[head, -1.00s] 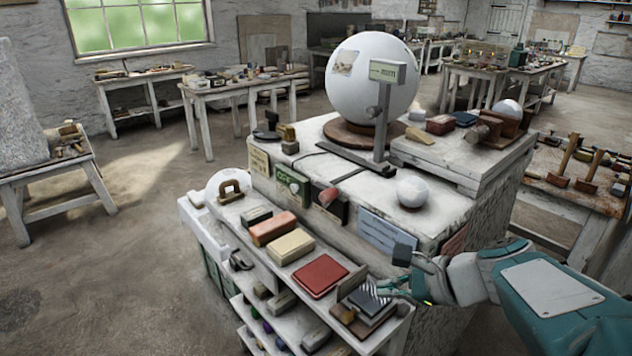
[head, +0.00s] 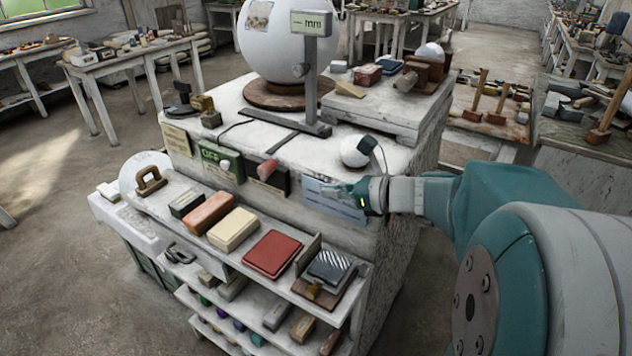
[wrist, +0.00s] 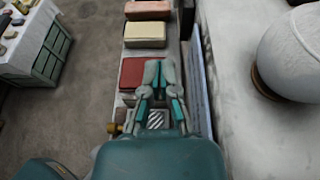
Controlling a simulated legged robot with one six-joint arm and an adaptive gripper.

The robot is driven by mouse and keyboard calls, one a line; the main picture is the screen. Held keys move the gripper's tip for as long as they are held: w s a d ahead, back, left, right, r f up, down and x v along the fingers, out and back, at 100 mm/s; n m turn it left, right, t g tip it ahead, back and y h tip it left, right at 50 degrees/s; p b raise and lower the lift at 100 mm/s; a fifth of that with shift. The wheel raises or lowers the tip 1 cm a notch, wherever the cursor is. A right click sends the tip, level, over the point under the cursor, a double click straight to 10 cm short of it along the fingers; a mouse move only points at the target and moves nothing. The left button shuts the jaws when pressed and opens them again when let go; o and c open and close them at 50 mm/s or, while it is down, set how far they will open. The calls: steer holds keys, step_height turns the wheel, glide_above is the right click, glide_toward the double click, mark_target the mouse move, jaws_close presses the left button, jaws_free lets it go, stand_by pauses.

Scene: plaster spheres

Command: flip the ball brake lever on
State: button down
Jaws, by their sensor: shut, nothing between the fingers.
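A lever with a reddish rounded handle (head: 267,170) sits on a dark plate on the counter's front face, right of a green sign with a white knob (head: 222,164). It looks like the ball brake lever, but its label is unreadable. The large white ball (head: 285,45) rests on a round brown base above and behind it. My gripper (head: 330,190) is shut and empty, in front of the blue notice, right of the lever and apart from it. In the wrist view my gripper (wrist: 158,66) shows above the shelf; the lever is not clearly visible there.
The shelf below holds an orange block (head: 208,213), a cream block (head: 232,229), a red pad (head: 272,253) and a striped block (head: 331,267). A post with an "mm" display (head: 311,23) and a small white ball (head: 355,151) stand on the counter. The blue notice (head: 333,200) is close behind my gripper.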

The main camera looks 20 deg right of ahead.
mark_target(263, 175)
steer(key=r+x, duration=0.2)
steer(key=x, duration=0.9)
steer(key=shift+w+a+r, duration=0.2)
steer(key=shift+w+a, duration=0.25)
steer(key=shift+a, duration=0.05)
steer(key=shift+d, duration=0.1)
